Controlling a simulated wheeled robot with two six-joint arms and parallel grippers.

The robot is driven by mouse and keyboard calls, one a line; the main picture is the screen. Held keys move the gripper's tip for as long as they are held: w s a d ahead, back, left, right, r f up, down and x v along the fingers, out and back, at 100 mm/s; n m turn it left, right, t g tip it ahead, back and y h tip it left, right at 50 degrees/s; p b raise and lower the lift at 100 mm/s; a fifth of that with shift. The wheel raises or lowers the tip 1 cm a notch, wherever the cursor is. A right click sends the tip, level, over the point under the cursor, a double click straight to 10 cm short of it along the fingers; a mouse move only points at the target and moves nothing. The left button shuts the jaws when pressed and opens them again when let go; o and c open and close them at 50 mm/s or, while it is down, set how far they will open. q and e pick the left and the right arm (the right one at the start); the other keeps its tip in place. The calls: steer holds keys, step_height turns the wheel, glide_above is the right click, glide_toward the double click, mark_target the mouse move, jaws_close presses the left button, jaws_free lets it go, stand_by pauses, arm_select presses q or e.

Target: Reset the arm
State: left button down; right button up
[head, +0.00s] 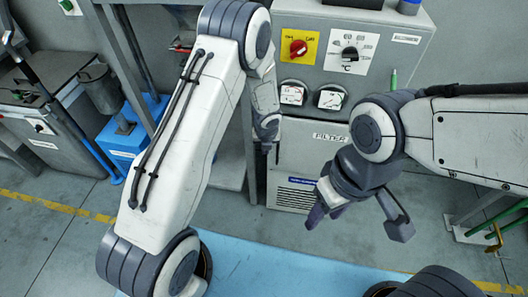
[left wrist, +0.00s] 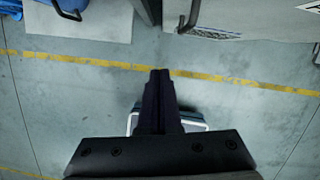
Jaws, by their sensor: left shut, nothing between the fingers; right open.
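My left gripper (head: 266,148) hangs down in front of the grey machine in the head view, seen small and mostly behind its own wrist. In the left wrist view its dark fingers (left wrist: 160,76) are pressed together with nothing between them, above the grey floor. My right gripper (head: 354,228) is in front of the machine's lower right side. Its two fingers are spread wide and empty.
The grey machine (head: 408,64) carries a red knob (head: 298,48), a black dial (head: 349,54) and two gauges. A metal shelf frame (head: 229,165) stands left of it, beside a blue box (head: 122,137). A yellow line (left wrist: 100,62) crosses the open floor.

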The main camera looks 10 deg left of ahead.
arm_select(q)
steer(key=shift+v, duration=1.2)
steer(key=s+d+r+n, duration=0.3)
steer(key=s+r+n, duration=0.3)
steer(key=r, duration=0.2)
steer(key=s+d+r+n, duration=0.3)
steer(key=s+r+n, duration=0.2)
steer(key=r+n, duration=0.3)
steer(key=s+d+r+n+g+h, duration=0.1)
steer(key=s+r+n, duration=0.3)
steer(key=s, duration=0.6)
steer(key=s+d+r+n+g, duration=0.1)
steer(key=s+r+n, duration=0.3)
steer(key=s+n, duration=0.3)
steer(key=s, duration=0.3)
steer(key=shift+n+g+h, duration=0.4)
